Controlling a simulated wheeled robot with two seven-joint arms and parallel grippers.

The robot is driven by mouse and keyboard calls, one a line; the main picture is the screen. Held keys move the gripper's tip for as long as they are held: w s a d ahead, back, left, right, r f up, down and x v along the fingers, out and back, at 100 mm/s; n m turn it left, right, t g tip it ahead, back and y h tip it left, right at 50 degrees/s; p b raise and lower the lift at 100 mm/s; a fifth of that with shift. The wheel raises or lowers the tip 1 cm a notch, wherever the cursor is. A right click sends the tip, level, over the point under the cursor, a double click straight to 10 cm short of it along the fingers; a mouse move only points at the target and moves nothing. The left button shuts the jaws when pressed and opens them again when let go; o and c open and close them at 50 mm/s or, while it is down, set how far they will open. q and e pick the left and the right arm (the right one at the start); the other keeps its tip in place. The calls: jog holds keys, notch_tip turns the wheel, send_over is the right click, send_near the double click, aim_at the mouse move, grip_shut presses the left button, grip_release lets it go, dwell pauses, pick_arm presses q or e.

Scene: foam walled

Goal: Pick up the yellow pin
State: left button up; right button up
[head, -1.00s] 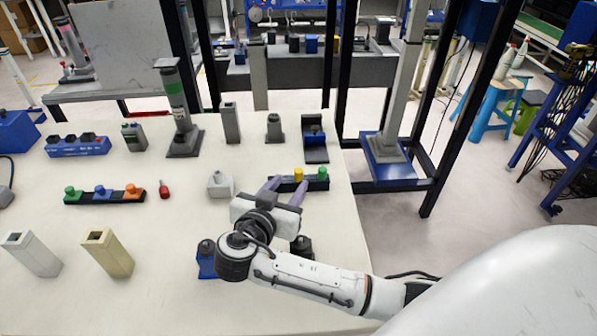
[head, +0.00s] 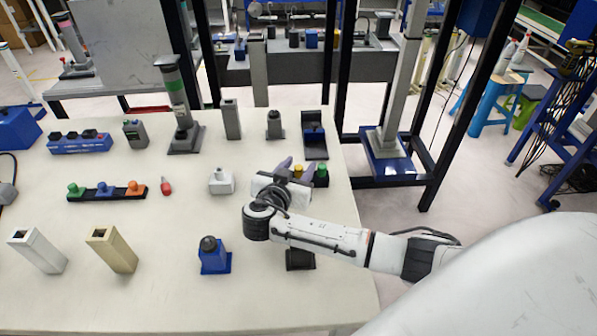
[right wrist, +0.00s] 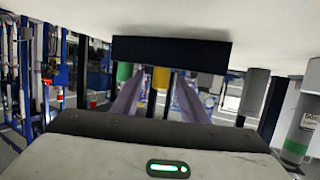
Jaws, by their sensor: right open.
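The yellow pin (head: 298,171) stands upright in a black holder at the right side of the table, left of a green pin (head: 321,171). My right gripper (head: 296,167) is open, with its purple fingers at either side of the yellow pin. In the right wrist view the yellow pin (right wrist: 161,78) shows between the two fingers, beyond my palm, against the dark holder (right wrist: 170,52). I cannot tell whether the fingers touch it. My gripper body hides most of the holder in the head view. My left gripper is not in view.
Left of my gripper stands a white-grey block (head: 221,183). A dark holder (head: 313,146) stands behind, a blue block (head: 214,258) in front. A black rack (head: 108,193) with green, blue and orange pins lies further left. The table's right edge is close.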

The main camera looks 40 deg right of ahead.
grip_shut()
